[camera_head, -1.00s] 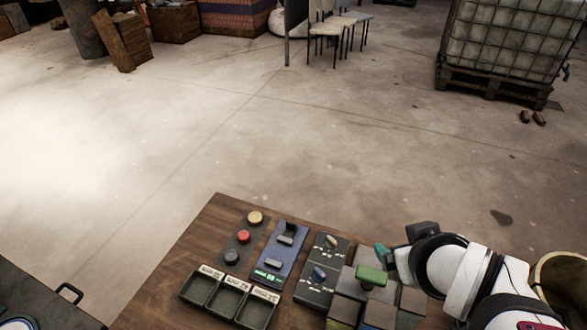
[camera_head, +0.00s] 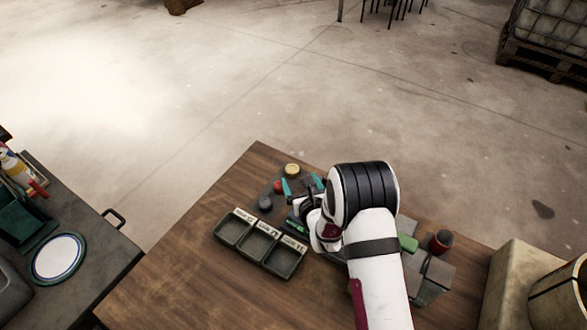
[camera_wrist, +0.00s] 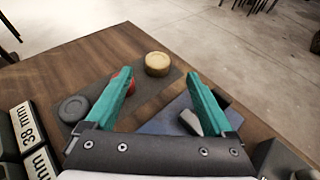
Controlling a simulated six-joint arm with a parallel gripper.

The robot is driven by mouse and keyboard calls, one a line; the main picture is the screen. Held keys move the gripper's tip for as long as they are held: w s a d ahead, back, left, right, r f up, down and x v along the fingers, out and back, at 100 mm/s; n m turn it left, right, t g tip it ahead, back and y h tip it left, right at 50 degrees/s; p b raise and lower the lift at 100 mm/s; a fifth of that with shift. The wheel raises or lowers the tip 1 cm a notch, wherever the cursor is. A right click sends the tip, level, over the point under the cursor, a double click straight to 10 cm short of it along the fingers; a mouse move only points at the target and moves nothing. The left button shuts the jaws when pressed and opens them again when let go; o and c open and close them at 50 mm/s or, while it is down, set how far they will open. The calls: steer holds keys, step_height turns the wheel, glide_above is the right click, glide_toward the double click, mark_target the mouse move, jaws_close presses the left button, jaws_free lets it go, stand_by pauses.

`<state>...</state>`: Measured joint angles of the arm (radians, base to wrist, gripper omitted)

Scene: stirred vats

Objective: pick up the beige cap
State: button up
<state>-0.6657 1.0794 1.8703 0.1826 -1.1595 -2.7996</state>
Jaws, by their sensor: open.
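The beige cap (camera_head: 292,169) is a short round disc at the far end of a dark strip on the wooden table. In the wrist view the beige cap (camera_wrist: 157,64) lies ahead of my gripper (camera_wrist: 161,82), beyond and between the two teal fingertips. My gripper (camera_head: 297,187) is open, with nothing between its fingers. The red cap (camera_wrist: 121,78) is partly hidden behind the left finger. A dark grey cap (camera_wrist: 73,108) lies to the left of that finger. The head view shows the red cap (camera_head: 278,186) and grey cap (camera_head: 265,203) in line with the beige one.
Three labelled trays (camera_head: 241,244) stand at the near left of the caps. A blue plate (camera_wrist: 172,119) with grey parts lies under the right finger. Several blocks and a red cup (camera_head: 441,240) stand right of my arm. Bare wood (camera_head: 196,235) lies left.

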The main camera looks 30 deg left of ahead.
mark_target(293, 172)
steer(key=x, duration=0.6)
steer(key=shift+s+a+f, duration=0.1)
steer(key=shift+a, duration=0.1)
jaws_close()
